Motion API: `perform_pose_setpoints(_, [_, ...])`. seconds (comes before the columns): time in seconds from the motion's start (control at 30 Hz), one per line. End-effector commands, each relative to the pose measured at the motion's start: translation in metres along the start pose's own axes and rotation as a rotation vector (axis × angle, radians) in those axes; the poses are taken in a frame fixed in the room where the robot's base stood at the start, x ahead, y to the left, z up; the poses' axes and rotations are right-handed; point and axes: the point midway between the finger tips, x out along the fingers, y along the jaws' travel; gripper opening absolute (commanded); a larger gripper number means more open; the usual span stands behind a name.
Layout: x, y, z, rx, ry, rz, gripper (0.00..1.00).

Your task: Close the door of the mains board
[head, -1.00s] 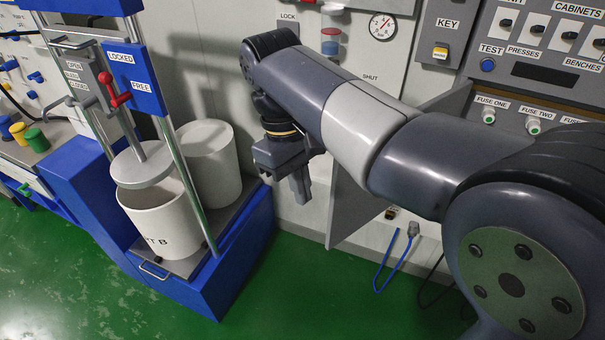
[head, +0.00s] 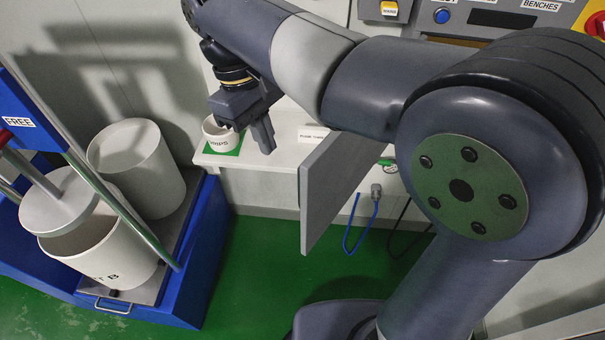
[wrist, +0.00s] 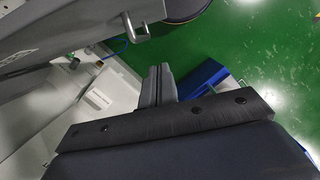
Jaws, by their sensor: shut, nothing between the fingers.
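The mains board (head: 480,20) is the grey panel at the top right, partly hidden by my arm. Its grey door (head: 328,190) stands open, jutting out from the wall below my forearm; its upper part is hidden behind the arm. My gripper (head: 264,138) points down to the left of the door, apart from it in the picture, shut and empty. In the wrist view its closed fingers (wrist: 158,84) show at the centre. A grey panel with a metal handle (wrist: 138,28) at the upper left there looks like the door.
A white ledge (head: 275,155) behind my gripper carries a white cup (head: 218,133) on a green mat. A blue press frame (head: 205,260) with pale drums stands at left. A blue cable (head: 350,235) hangs behind the door. Green floor is clear between.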

Motion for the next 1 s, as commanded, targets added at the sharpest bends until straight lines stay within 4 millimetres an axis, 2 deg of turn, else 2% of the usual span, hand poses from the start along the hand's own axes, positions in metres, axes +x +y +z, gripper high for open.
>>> perform_pose_setpoints(0.17, [0.018, 0.000, 0.001, 0.000, -0.003, -0.001, 0.00])
perform_pose_setpoints(0.57, [0.099, 0.000, 0.001, 0.001, -0.005, -0.002, 0.00])
perform_pose_setpoints(0.8, [0.104, 0.000, 0.030, 0.001, 0.001, 0.000, 0.00])
perform_pose_setpoints(1.0, [0.108, 0.000, 0.039, 0.001, 0.000, 0.000, 0.00])
